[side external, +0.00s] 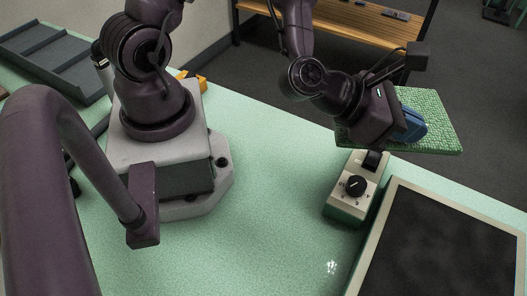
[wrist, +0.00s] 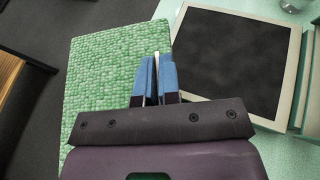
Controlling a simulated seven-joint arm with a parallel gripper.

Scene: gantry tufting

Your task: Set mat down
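The mat is a green, knobbly rectangle (side external: 437,112) at the right in the side view, with much of it out past the table's edge over the floor. It fills the left of the wrist view (wrist: 105,70). My gripper, with blue fingers, (side external: 408,122) is at the mat, and its fingers (wrist: 155,72) are close together by the mat's right edge in the wrist view. A thin pale strip shows between them. The fingers look shut on the mat's edge, and their contact is partly hidden. The mat appears held up, roughly flat.
A control box with a black knob (side external: 352,190) stands on the green table (side external: 275,200) just below the mat. A dark panel with a pale frame (side external: 385,205) lies at the right. The table's middle is clear. A wooden bench (side external: 370,22) stands beyond the table.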

